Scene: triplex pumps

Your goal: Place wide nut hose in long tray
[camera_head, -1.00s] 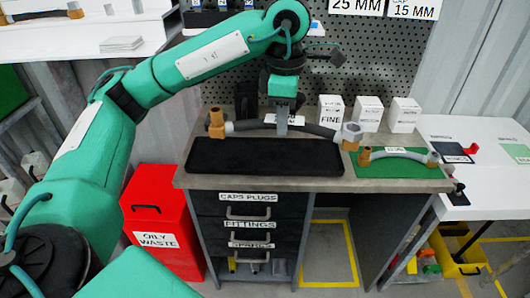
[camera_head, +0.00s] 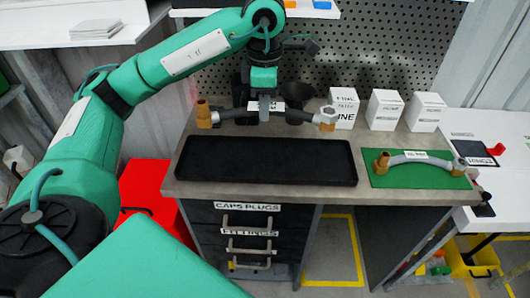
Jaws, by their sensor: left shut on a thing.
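My left gripper (camera_head: 264,106) is shut on a dark grey hose (camera_head: 298,117) near its middle, over the back of the bench. The hose has a brass elbow fitting (camera_head: 204,114) at its left end and a wide pale metal nut (camera_head: 326,118) at its right end. A white label on the hose is partly hidden by the gripper. The long tray (camera_head: 265,182) is black, low and empty, in front of the hose. The hose shows just beyond the tray's back edge; its height is hard to tell. My right gripper is not in view.
A second hose (camera_head: 415,158) with end fittings lies on a green mat (camera_head: 385,180) right of the tray. Several white boxes (camera_head: 384,110) stand along the back right, before a perforated panel (camera_head: 370,60). A red bin (camera_head: 148,195) stands left of the bench.

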